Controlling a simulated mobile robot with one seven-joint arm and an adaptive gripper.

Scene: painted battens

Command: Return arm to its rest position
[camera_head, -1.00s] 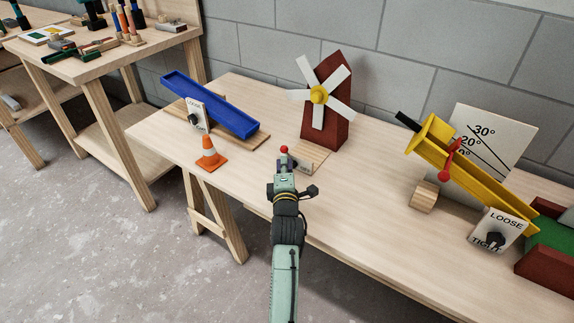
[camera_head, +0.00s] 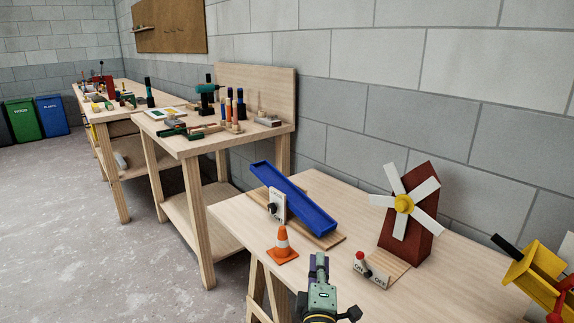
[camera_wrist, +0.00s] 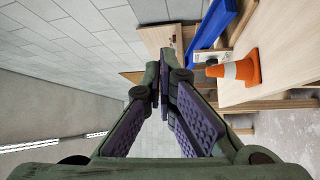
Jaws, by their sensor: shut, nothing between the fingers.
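My gripper (camera_head: 319,262) is shut and empty, held over the near edge of the workbench (camera_head: 440,285). In the wrist view its purple-padded fingers (camera_wrist: 163,90) meet at the tips. In the head view it appears left of the red-knobbed ON/OFF switch (camera_head: 370,268) and below the orange cone (camera_head: 282,245), apart from both. The cone also shows in the wrist view (camera_wrist: 243,69), to the right of the fingers. Most of my arm is out of view below the picture.
A blue chute (camera_head: 295,199) with a switch plate, a windmill (camera_head: 407,215) and a yellow ramp (camera_head: 540,280) stand on the bench. A second bench (camera_head: 195,143) with tools is at left. Open concrete floor (camera_head: 70,220) lies further left.

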